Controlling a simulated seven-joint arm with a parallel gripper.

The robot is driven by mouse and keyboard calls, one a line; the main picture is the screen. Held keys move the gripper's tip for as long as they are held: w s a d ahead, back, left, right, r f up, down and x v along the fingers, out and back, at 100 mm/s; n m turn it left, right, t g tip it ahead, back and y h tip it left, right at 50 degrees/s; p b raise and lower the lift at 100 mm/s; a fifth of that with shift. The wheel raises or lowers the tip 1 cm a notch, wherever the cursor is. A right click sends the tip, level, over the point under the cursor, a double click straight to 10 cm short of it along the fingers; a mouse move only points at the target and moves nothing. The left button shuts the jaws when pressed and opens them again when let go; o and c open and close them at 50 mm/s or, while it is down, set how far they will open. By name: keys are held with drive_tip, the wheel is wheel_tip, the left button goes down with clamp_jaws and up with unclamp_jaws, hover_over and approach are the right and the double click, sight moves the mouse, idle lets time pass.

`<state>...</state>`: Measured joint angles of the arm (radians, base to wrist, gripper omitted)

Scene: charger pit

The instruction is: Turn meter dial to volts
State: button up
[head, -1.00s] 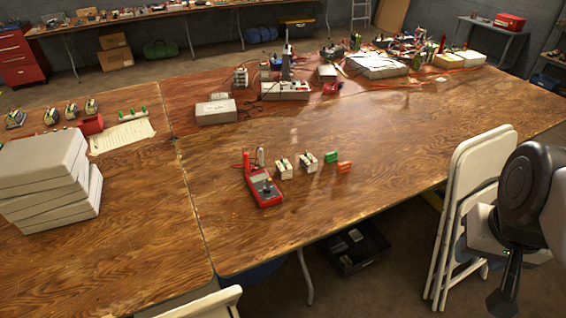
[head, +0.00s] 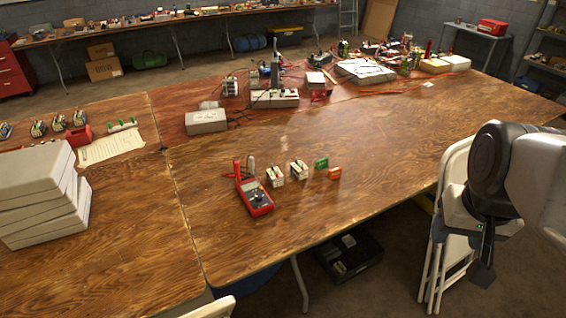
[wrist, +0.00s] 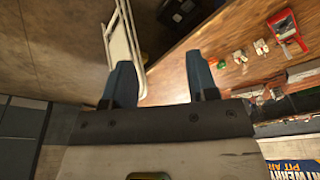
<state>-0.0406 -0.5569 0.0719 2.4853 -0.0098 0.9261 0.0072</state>
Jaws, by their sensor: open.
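The red meter (head: 256,194) lies on the near part of the wooden table, with a dark dial on its face; the dial's setting is too small to read. The meter also shows at the upper right of the wrist view (wrist: 287,30). My gripper (wrist: 162,82) is open and empty, its two blue-grey fingers apart, with floor and table edge beyond them. In the head view my gripper (head: 483,258) hangs at the right, off the table's front edge and well apart from the meter.
Two white battery-like blocks (head: 299,170), a green block (head: 321,163) and an orange block (head: 334,173) stand right of the meter. White folding chairs (head: 450,195) are beside my arm. Stacked white cases (head: 40,195) sit at left. The table right of the blocks is clear.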

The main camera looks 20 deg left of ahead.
drive_tip(key=w+a+f+n, duration=0.1)
drive_tip(key=w+a+n, duration=0.1)
drive_tip(key=w+a, duration=0.9)
drive_tip(key=n+g, duration=0.2)
drive_tip(key=n, duration=0.5)
hover_over(258, 197)
wheel_tip(258, 197, down, 25)
drive_tip(key=shift+w+f, duration=0.1)
drive_tip(key=shift+w, duration=0.05)
drive_tip(key=shift+f, duration=0.1)
drive_tip(key=shift+f, duration=3.75)
